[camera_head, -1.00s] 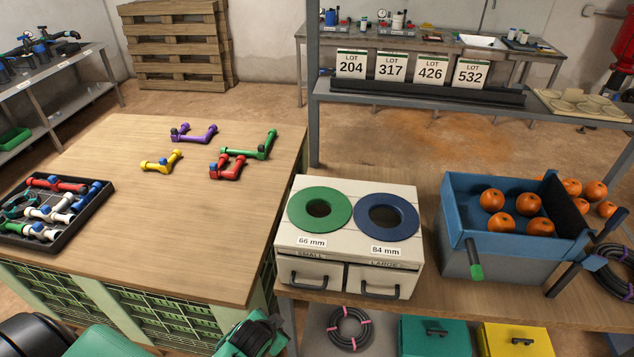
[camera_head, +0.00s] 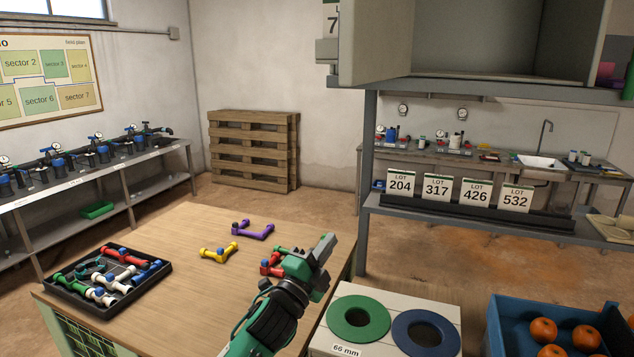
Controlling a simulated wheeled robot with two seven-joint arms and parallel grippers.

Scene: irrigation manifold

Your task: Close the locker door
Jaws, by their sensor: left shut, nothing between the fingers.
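A grey locker (camera_head: 500,45) hangs at the top right, cut off by the upper picture edge. Its door (camera_head: 375,40) stands open at the locker's left side, swung out toward me. A partly visible number label (camera_head: 330,17) and a small grey part (camera_head: 327,50) show at the door's left edge. The visible inside of the locker looks empty. My left gripper (camera_head: 328,243) is shut and empty, above the wooden table, below the door and well apart from it. My right gripper is not in view.
The wooden table (camera_head: 200,270) holds a black tray (camera_head: 70,298) of fittings and several coloured pipe pieces. A grey post (camera_head: 367,180) stands below the locker door. A sizing box (camera_head: 345,290) and a blue crate (camera_head: 500,325) of oranges are at lower right.

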